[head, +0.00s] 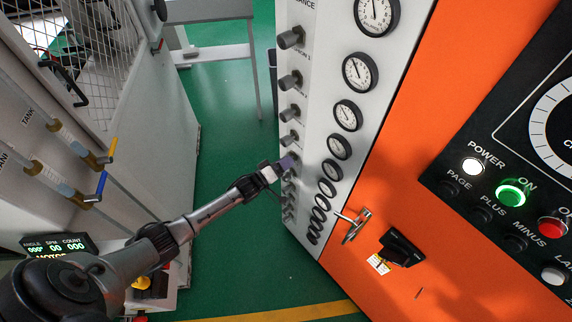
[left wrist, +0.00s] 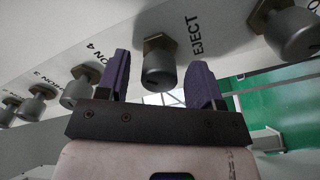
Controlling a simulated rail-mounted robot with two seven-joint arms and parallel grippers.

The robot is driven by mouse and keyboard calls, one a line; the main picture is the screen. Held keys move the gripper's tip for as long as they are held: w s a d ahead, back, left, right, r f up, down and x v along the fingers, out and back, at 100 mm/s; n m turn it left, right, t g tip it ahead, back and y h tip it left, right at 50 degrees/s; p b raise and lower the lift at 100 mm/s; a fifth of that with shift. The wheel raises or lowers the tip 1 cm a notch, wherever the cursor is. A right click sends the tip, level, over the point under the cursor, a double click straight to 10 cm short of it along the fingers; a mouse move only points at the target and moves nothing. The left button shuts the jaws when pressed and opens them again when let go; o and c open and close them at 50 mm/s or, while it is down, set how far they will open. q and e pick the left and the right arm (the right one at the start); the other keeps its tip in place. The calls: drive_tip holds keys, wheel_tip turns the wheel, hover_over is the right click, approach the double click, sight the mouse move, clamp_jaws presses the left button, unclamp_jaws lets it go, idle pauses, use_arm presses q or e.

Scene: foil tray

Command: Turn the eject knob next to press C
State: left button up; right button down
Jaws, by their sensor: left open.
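A dark grey cylindrical knob (left wrist: 158,68) sticks out of the light panel in the left wrist view. The printed word EJECT (left wrist: 197,36) is on the panel just right of it, between it and another knob (left wrist: 290,32). My left gripper (head: 284,163) is open at the column of knobs on the panel's side. Its two purple fingers stand on either side of the middle knob, with gaps visible, so I see no grip on it. In the head view the gripper partly hides the knobs there. No press letter is readable. My right gripper is not in view.
More knobs (head: 289,82) run along the panel above and below the gripper. Round gauges (head: 360,72) line the face beside them. A T-handle (head: 352,226) and a black switch (head: 400,248) are on the orange face. Green floor (head: 225,110) lies open between panel and left-hand machine.

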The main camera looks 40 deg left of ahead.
use_arm(q)
drive_tip(key=shift+w+d, duration=0.1)
drive_tip(key=shift+w, duration=0.45)
drive_tip(key=c, duration=0.9)
